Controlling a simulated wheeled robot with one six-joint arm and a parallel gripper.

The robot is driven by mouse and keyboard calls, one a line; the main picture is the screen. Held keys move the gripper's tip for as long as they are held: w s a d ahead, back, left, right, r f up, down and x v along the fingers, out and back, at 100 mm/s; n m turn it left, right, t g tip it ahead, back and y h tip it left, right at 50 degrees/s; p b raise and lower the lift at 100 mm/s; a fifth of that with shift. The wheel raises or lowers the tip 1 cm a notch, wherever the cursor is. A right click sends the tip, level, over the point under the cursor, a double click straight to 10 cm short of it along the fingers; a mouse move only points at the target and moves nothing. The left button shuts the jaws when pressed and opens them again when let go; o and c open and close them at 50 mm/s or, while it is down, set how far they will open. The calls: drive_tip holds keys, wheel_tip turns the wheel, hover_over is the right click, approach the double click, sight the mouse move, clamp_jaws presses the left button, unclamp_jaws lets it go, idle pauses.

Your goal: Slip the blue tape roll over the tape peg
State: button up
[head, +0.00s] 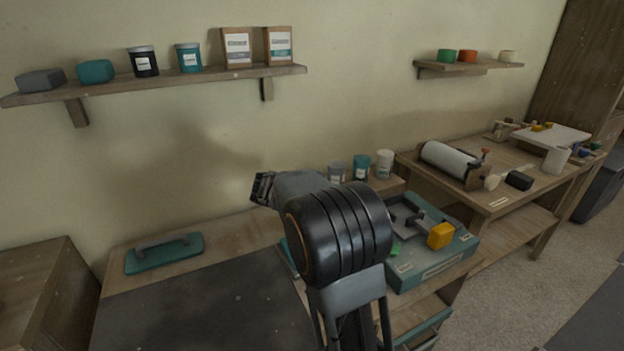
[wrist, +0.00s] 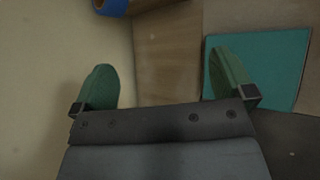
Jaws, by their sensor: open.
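The blue tape roll (wrist: 112,7) shows only in part, cut off by the top edge of the wrist view. A brown, rounded wooden piece (wrist: 152,5) runs right from it. It may be the tape peg, but I cannot tell whether the roll sits around it or beside it. My gripper (wrist: 163,82) is open and empty, its green fingers wide apart and clear of the roll. In the head view my gripper (head: 262,188) is near the wall above the left bench. I cannot make out the roll or peg there; my arm hides part of the bench.
A teal float (head: 163,253) lies on the left bench. A teal case (head: 440,265) with a yellow block stands right of my arm. Jars (head: 361,166) stand behind it. A wall shelf (head: 160,84) holds tubs and boxes. A smaller shelf (head: 470,68) holds green, orange and cream pieces.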

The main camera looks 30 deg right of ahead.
drive_tip(key=shift+w+d+f+n+t+h+p, duration=0.55)
drive_tip(key=shift+w+d+f+n, duration=0.95)
drive_tip(key=shift+w+d, duration=1.45)
drive_tip(key=shift+w+d+f+n+t+h+p, duration=0.3)
drive_tip(key=shift+w+d+f+n+p, duration=0.4)
drive_tip(key=shift+w+d+f+n, duration=1.5)
drive_tip(key=shift+w+d+f+n+t+h+p, duration=0.5)
drive_tip(key=shift+w+d+n, duration=0.6)
drive_tip(key=shift+w+d, duration=2.6)
drive_tip(key=shift+w+a+r, duration=0.2)
drive_tip(key=shift+w+a, duration=0.1)
drive_tip(key=shift+c, duration=0.5)
drive_tip(key=c, duration=0.9)
drive_tip(key=shift+r, duration=0.1)
